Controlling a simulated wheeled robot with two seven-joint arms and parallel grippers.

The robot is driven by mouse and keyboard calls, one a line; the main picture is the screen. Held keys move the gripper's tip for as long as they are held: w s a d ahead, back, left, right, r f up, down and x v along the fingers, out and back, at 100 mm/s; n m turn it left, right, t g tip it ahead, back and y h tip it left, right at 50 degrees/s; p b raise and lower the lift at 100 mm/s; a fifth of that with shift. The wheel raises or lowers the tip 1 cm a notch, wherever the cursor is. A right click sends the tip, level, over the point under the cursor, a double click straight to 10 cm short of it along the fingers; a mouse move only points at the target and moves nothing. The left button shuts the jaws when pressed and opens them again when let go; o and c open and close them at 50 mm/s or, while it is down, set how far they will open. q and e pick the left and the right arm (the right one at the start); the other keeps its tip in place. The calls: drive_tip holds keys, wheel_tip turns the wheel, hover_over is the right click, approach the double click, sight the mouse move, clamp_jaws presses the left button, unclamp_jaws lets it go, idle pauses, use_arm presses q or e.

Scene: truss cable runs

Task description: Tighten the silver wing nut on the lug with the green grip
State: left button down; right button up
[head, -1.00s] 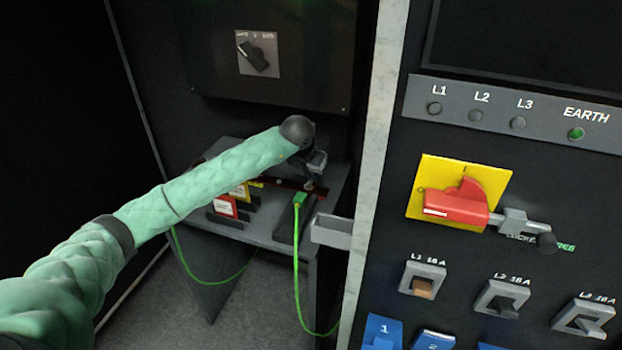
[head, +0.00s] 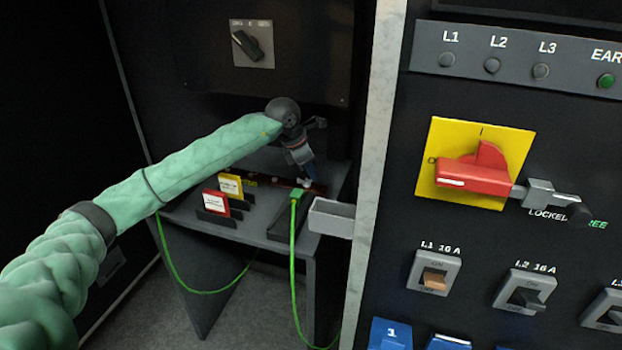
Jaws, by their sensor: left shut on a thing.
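The lug with the green grip (head: 297,194) sits on the dark tray on the grey shelf, its green cable (head: 293,262) hanging down over the front edge. My left gripper (head: 306,182) points down just behind and above the green grip. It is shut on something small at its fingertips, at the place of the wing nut. The silver wing nut itself is too small and too hidden by the fingers to make out clearly. My right gripper is out of view.
A red-framed card (head: 216,203) and a yellow-framed card (head: 231,186) stand on the shelf (head: 188,214) left of the lug. A grey open bin (head: 331,217) sits close on the right, beside the cabinet's pale edge (head: 372,190). A rotary switch (head: 250,43) is on the panel above.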

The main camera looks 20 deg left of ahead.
use_arm(q)
drive_tip(key=shift+s+m+g+b, duration=0.1)
drive_tip(key=shift+m+g+b, duration=0.55)
drive_tip(key=shift+m, duration=0.55)
drive_tip(key=shift+s+m+g+h+b, duration=0.15)
drive_tip(key=shift+m+g+b, duration=0.15)
drive_tip(key=shift+m+b, duration=0.55)
drive_tip(key=shift+s+m+g+h+b, duration=0.2)
drive_tip(key=shift+m+b, duration=0.25)
drive_tip(key=shift+m, duration=0.7)
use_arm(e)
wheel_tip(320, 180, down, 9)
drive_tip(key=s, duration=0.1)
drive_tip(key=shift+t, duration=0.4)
use_arm(q)
drive_tip(key=shift+w+r, duration=0.1)
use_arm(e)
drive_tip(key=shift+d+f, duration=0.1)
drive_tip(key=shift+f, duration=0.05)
use_arm(q)
drive_tip(key=c, duration=1.6)
unclamp_jaws()
drive_tip(key=shift+o, duration=0.2)
drive_tip(key=v, duration=0.7)
drive_tip(key=shift+r, duration=0.35)
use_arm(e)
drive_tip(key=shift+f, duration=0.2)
